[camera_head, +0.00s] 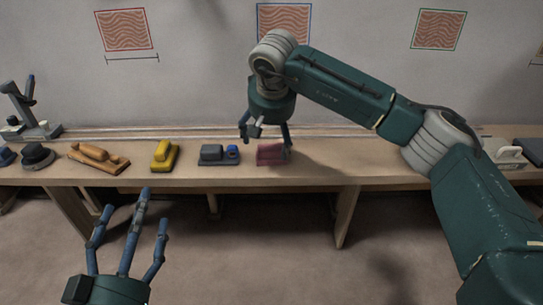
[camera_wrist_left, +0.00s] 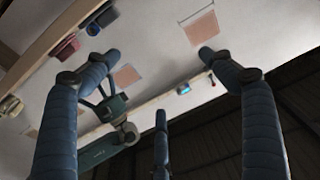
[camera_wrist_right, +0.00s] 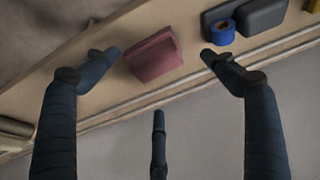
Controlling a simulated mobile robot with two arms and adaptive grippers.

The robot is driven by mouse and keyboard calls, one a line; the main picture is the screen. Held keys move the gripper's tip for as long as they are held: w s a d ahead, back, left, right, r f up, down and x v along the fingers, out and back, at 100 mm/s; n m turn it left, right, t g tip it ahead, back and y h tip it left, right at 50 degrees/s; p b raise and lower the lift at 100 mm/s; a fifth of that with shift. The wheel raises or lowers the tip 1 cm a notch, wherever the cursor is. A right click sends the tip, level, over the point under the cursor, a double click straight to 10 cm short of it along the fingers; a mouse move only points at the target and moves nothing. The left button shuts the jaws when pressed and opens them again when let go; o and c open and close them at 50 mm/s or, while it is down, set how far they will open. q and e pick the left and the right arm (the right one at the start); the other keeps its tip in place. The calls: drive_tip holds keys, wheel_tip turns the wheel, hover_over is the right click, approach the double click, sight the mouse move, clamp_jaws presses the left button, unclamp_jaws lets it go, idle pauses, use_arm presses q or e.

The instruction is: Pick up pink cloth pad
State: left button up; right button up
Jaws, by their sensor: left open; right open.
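The pink cloth pad (camera_head: 271,154) lies on the long wooden bench, right of a grey block with a blue roll. In the right wrist view the pad (camera_wrist_right: 155,56) lies between the spread fingers, apart from them. My right gripper (camera_head: 266,136) is open and empty, just above the pad, with one finger partly in front of it. My left gripper (camera_head: 127,225) is open and empty, low in front of the bench with its fingers pointing up.
The bench (camera_head: 320,168) also carries a grey block (camera_head: 211,153) with a blue roll (camera_head: 233,152), a yellow tool (camera_head: 164,154), a wooden plane (camera_head: 98,156) and a dark sander (camera_head: 38,156) on the left. Bench to the pad's right is clear.

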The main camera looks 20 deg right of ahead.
sight(272, 148)
drive_tip(key=shift+w+f, duration=0.1)
drive_tip(key=shift+f, duration=0.25)
drive_tip(key=b+x, duration=0.2)
drive_tip(key=x, duration=0.2)
drive_tip(key=shift+d+f, duration=0.2)
drive_tip(key=shift+d, duration=0.05)
drive_tip(key=shift+f, duration=0.15)
use_arm(q)
drive_tip(key=s+r+t+h, duration=0.1)
drive_tip(key=s+r+t, duration=0.3)
drive_tip(key=r, duration=0.6)
drive_tip(key=shift+r+t+h, duration=0.15)
drive_tip(key=shift+t+h, duration=0.25)
drive_tip(key=shift+t, duration=0.3)
use_arm(e)
drive_tip(key=c, duration=1.4)
